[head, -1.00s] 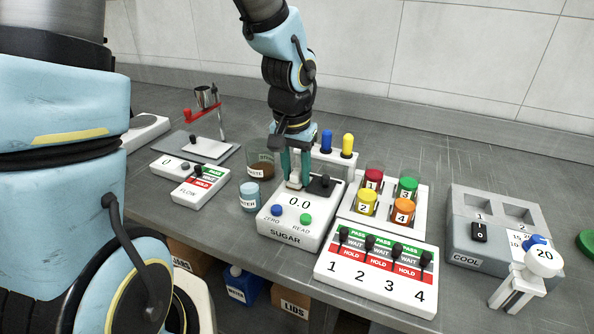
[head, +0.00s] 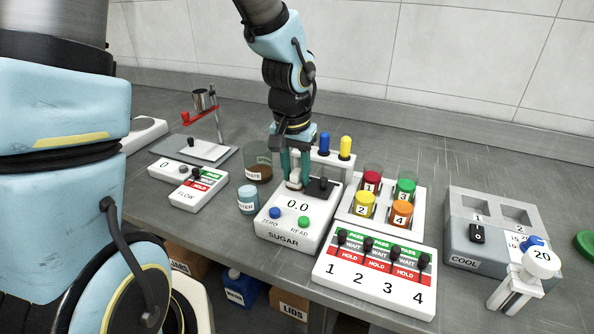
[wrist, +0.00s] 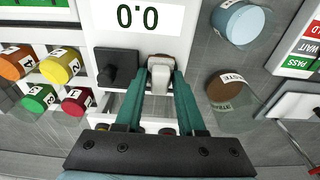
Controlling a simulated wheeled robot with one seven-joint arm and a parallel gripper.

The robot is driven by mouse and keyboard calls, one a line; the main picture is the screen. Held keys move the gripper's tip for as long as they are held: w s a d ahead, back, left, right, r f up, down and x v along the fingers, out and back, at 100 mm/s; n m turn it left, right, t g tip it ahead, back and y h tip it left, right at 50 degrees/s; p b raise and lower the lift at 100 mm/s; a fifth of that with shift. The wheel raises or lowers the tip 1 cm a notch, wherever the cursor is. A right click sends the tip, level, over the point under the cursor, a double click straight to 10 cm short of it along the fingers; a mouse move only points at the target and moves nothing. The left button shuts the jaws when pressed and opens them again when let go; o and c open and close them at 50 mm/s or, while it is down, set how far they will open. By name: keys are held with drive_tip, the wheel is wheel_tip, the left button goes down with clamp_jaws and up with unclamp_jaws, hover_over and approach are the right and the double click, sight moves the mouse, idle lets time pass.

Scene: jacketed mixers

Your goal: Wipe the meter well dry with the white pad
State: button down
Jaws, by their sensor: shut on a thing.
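The sugar meter (head: 282,232) is a white box with a 0.0 display, a blue ZERO button and a green READ button. Its black block (head: 322,187) stands on the back right of the top. My gripper (head: 293,186) points down over the back left of the meter. Its green fingers are shut on the white pad (wrist: 160,75), which shows between the fingertips in the wrist view, next to the black block (wrist: 117,66). The pad and fingers hide the well, and I cannot tell whether the pad touches it.
A water cup (head: 248,199) and a waste jar (head: 258,168) stand left of the meter. A rack with blue and yellow handles (head: 345,148) is close behind. A tray of lidded jars (head: 418,229) and a lever panel (head: 372,292) are at right.

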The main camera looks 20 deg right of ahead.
drive_tip(key=shift+r+p, duration=2.7)
drive_tip(key=shift+r, duration=0.35)
drive_tip(key=shift+s, duration=0.1)
